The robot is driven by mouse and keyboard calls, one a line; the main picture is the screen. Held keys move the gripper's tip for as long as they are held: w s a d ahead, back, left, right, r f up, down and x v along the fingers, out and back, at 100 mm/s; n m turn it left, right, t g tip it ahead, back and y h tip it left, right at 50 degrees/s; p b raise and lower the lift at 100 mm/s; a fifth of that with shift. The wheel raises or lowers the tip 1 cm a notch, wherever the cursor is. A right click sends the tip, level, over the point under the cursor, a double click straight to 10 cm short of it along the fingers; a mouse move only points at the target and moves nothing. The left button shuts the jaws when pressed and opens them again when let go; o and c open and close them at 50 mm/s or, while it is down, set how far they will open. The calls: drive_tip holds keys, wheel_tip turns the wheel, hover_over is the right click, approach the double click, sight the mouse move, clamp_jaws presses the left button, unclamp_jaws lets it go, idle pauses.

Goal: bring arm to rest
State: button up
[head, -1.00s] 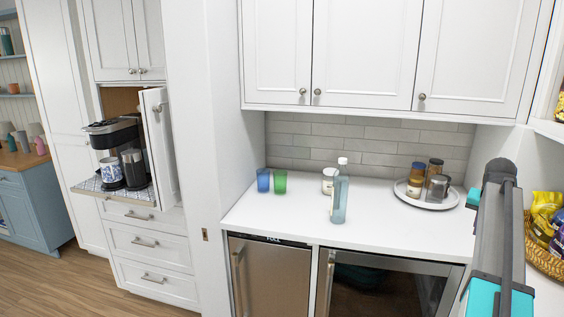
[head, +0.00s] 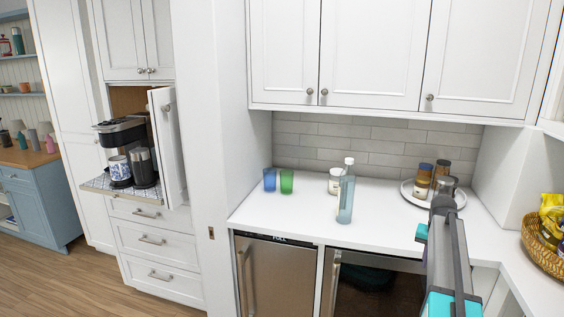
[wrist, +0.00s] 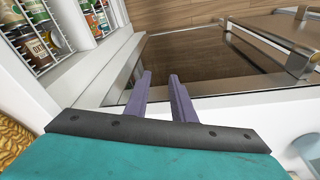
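My gripper (wrist: 160,76) shows in the wrist view. Its two purple fingers stand apart with an empty gap between them, above the counter's front edge and the dark glass door (wrist: 215,62). Nothing is held. In the head view my grey and teal arm (head: 447,262) reaches in from the lower right, over the right part of the white counter (head: 290,215). The fingers cannot be made out in the head view.
A clear bottle (head: 345,198), blue cup (head: 269,180) and green cup (head: 286,181) stand on the counter. A round tray (head: 408,191) with jars is close behind my arm. A wicker basket (head: 540,248) stands at right. Wood floor (head: 85,285) is clear at left.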

drive_tip(key=s+a+f+n+g+y, duration=0.1)
drive_tip(key=s+a+f, duration=0.3)
drive_tip(key=a+f, duration=0.55)
drive_tip(key=s+a+f+n+g, duration=0.2)
drive_tip(key=s+a+f, duration=0.1)
drive_tip(key=a+f, duration=0.7)
drive_tip(key=s+a+f+n+g+y, duration=0.1)
drive_tip(key=s+a+f, duration=0.3)
drive_tip(key=a+f, duration=0.55)
drive_tip(key=s+a+f+n+g, duration=0.1)
drive_tip(key=s+a+f, duration=0.3)
drive_tip(key=s+f, duration=0.3)
drive_tip(key=s+a+f+n+g, duration=0.1)
drive_tip(key=s+a+f, duration=0.4)
drive_tip(key=s, duration=0.3)
drive_tip(key=s+a+f+n, duration=0.1)
drive_tip(key=s+a, duration=0.1)
drive_tip(key=s, duration=0.6)
drive_tip(key=s+a+f+n+g, duration=0.1)
drive_tip(key=s+f, duration=0.1)
drive_tip(key=s, duration=0.7)
drive_tip(key=shift+a, duration=0.4)
